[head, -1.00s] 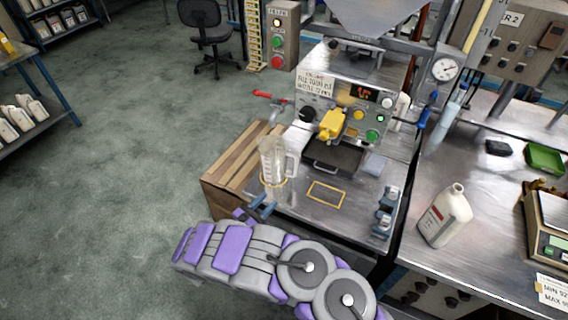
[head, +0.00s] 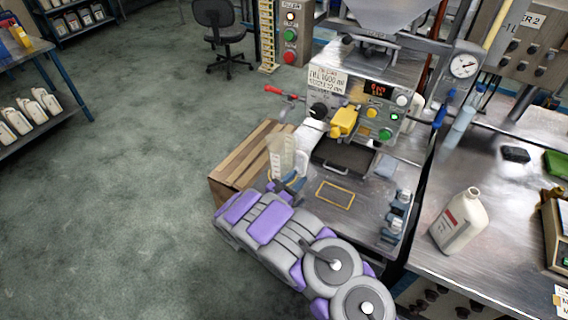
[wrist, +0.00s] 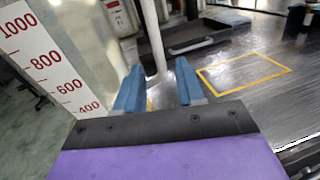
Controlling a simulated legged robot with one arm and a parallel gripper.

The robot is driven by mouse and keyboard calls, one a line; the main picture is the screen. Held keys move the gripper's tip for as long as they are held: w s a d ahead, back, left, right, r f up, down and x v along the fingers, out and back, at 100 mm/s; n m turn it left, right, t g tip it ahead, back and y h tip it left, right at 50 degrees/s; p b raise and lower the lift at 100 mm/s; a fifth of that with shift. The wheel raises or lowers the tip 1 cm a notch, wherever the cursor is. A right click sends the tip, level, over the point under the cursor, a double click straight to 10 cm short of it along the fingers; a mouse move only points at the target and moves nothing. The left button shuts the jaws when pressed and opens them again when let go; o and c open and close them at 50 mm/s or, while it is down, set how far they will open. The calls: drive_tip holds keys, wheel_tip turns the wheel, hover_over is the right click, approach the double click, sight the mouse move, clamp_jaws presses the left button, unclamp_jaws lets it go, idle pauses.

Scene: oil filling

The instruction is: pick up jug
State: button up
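The clear jug (head: 281,154) stands upright on the left part of the metal bench, beside the filling machine. In the wrist view the jug (wrist: 62,50) fills the left side, with red scale numbers on its wall. Its pale handle (wrist: 154,38) runs down ahead of the space between my fingers. My gripper (head: 291,183) is at the jug's near right side and hides its lower part. In the wrist view my gripper (wrist: 157,82) has its two blue fingers apart, one on either side of the handle's line. I cannot tell whether they touch it.
The filling machine (head: 352,88) with a yellow nozzle (head: 343,122) stands just behind. A yellow outlined rectangle (head: 336,194) marks clear bench to the right. A white bottle (head: 460,222) stands on the right bench. Wooden slats (head: 240,160) lie left of the jug.

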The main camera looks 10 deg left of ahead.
sight(303, 172)
drive_tip(key=shift+b+x, duration=0.7)
drive_tip(key=shift+x, duration=1.65)
drive_tip(key=shift+r, duration=0.1)
drive_tip(key=shift+c, duration=0.4)
clamp_jaws()
